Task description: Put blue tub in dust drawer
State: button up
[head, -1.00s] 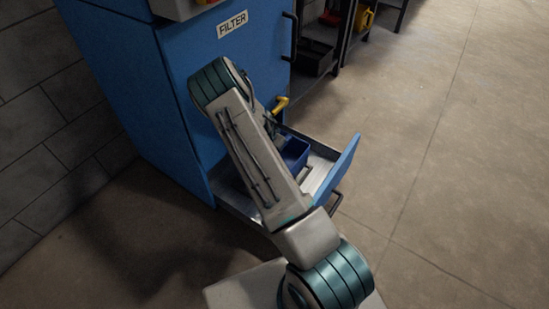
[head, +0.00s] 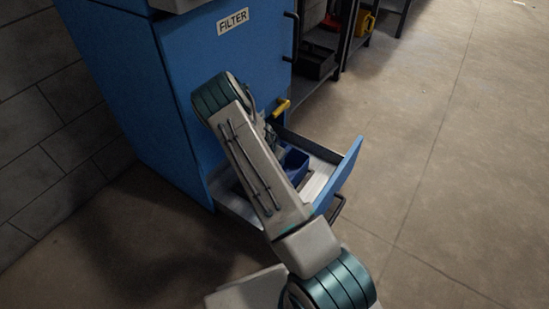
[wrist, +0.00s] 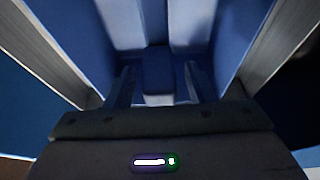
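The blue tub (head: 295,167) is inside the open dust drawer (head: 318,181), partly hidden behind my arm in the head view. Whether its base touches the drawer floor cannot be seen. In the wrist view my gripper (wrist: 160,85) points down into the drawer, with blue tub surface (wrist: 158,62) between and around its fingers. The gripper appears shut on the tub. In the head view the gripper is mostly hidden by my arm. The drawer's pale metal side walls show at both sides of the wrist view.
The blue filter cabinet (head: 185,90) stands behind the drawer. A yellow handle (head: 281,107) sticks out just above the drawer's back edge. The drawer's blue front (head: 339,178) has a dark handle. Shelving with a dark bin (head: 315,62) stands behind. The floor at the right is clear.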

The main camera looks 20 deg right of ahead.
jog(key=shift+r, duration=0.1)
jog(key=shift+a+r+p, duration=0.1)
jog(key=shift+r+p, duration=0.2)
jog(key=shift+r, duration=0.1)
jog(key=s+a+r+n+y+p, duration=0.2)
jog(key=s+a+r, duration=0.25)
jog(key=r, duration=0.55)
jog(key=s+a+r+n+g+y+p, duration=0.15)
jog(key=s+a+r, duration=0.35)
jog(key=r, duration=0.6)
jog(key=s+a+r+n+y+p, duration=0.1)
jog(key=s+a+r+n, duration=0.15)
jog(key=s+r, duration=0.55)
jog(key=s+r+n, duration=0.5)
jog(key=s+r, duration=0.6)
jog(key=s, duration=0.3)
jog(key=shift+s+a+h, duration=0.35)
jog(key=shift+s+a, duration=0.05)
jog(key=shift+a, duration=0.05)
jog(key=shift+r, duration=0.1)
